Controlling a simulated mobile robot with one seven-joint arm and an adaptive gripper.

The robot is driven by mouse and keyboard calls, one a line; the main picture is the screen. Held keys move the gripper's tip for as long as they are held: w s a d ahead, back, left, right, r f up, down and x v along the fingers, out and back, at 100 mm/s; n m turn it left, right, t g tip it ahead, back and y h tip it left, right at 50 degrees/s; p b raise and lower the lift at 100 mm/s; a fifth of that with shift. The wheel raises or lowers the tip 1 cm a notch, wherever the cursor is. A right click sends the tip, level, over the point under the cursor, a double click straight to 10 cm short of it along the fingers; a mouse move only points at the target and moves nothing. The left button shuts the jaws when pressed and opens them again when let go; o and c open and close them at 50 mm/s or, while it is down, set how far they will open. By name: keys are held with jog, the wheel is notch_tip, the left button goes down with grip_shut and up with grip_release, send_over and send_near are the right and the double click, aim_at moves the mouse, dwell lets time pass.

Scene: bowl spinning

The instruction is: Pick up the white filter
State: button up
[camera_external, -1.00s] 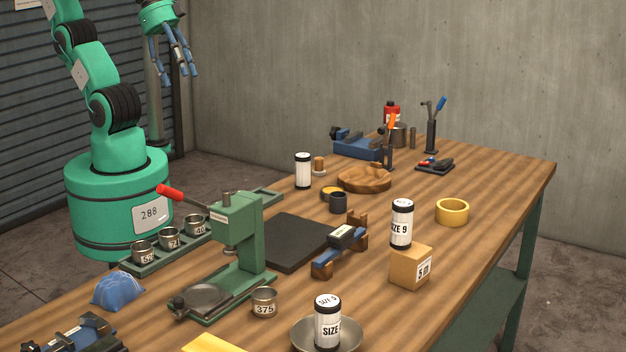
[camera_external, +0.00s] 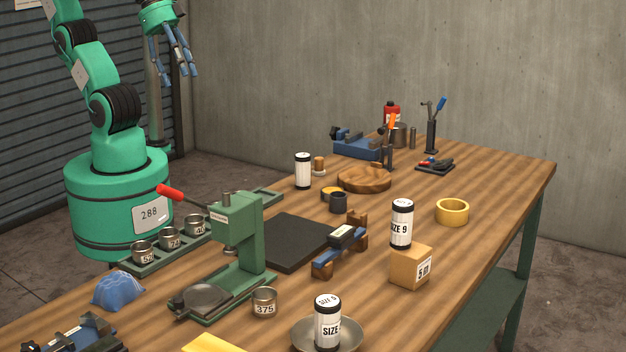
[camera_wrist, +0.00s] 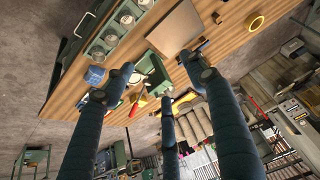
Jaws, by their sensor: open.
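Three white canisters with black ends show in the external view. A plain-looking one (camera_external: 303,171) stands upright at the table's far left edge. One marked SIZE 9 (camera_external: 402,225) stands on a wooden block (camera_external: 409,268). One marked SIZE (camera_external: 327,325) stands in a shallow metal dish (camera_external: 357,333) at the front. I cannot tell which is the white filter. My gripper (camera_external: 175,72) hangs in the air at the upper left, beyond the table and far from all three. Its blue fingers are spread and empty. They also show in the wrist view (camera_wrist: 160,82).
A green press (camera_external: 238,240) with a red-tipped lever stands at the table's left side. A tray with several metal cups (camera_external: 170,238), a black mat (camera_external: 290,241), a wooden dish (camera_external: 364,180) and a yellow ring (camera_external: 452,211) lie around. The table's right side is mostly clear.

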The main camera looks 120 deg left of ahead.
jog(key=shift+o, duration=0.5)
jog(key=shift+w+r, duration=0.1)
jog(key=w+r+g+p, duration=0.1)
jog(key=w+r+p, duration=0.45)
jog(key=w, duration=0.95)
jog(key=g+p, duration=0.3)
jog(key=p, duration=0.8)
send_over(399, 202)
jog(key=f, duration=2.1)
jog(key=shift+s+a+f, duration=0.1)
jog(key=shift+s+f, duration=0.1)
jog(key=shift+f, duration=0.15)
jog(key=shift+w+f, duration=0.15)
jog(key=shift+f, duration=0.35)
